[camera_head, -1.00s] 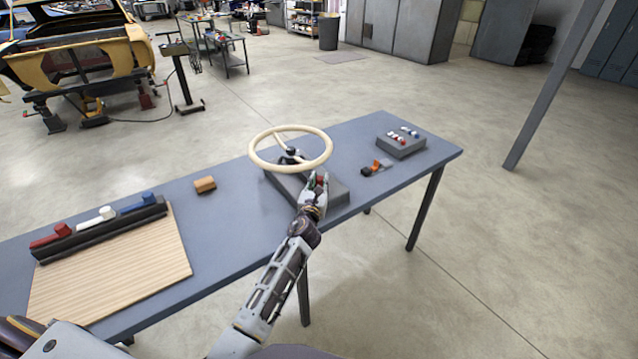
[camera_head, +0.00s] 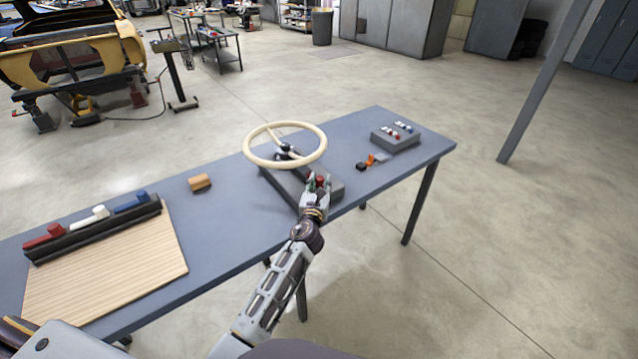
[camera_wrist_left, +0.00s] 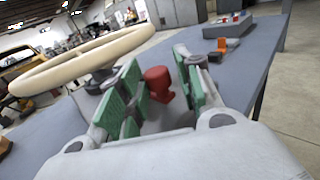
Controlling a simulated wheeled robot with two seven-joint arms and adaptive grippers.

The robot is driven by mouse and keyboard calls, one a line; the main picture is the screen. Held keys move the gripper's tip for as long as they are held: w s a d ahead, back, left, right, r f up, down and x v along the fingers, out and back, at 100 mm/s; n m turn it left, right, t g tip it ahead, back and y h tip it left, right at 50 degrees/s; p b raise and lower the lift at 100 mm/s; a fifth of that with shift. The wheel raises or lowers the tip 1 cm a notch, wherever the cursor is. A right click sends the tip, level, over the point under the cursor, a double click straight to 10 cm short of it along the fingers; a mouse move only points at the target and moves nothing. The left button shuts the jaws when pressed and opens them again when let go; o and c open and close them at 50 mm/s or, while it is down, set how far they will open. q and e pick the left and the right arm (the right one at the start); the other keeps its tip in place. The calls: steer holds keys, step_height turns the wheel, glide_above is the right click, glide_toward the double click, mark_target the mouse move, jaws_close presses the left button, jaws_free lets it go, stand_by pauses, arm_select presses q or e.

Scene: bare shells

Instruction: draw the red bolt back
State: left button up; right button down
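The red bolt (camera_head: 43,237) has a red handle and sits at the left end of a black rail (camera_head: 95,229) on a pale wooden board (camera_head: 110,270), in the left of the head view. My left gripper (camera_head: 316,184) is far to its right, by the grey base under the cream wheel. In the left wrist view its green-padded fingers (camera_wrist_left: 160,92) are apart. A red knob (camera_wrist_left: 158,82) shows between and beyond them. I cannot tell whether they touch it. My right gripper is not in view.
White (camera_head: 98,213) and blue (camera_head: 132,203) bolts share the rail. An orange-brown block (camera_head: 200,182), the cream wheel (camera_head: 318,154) and a grey box with small knobs (camera_head: 397,142) stand on the blue-grey table (camera_head: 228,222). The table between board and wheel is mostly clear.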

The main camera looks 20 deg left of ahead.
arm_select(q)
steer(key=shift+s, duration=0.1)
steer(key=s+d, duration=0.1)
steer(key=s, duration=1)
steer(key=shift+s+d, duration=0.25)
steer(key=shift+s, duration=0.15)
stand_by(0.3)
steer(key=shift+n, duration=0.3)
stand_by(0.4)
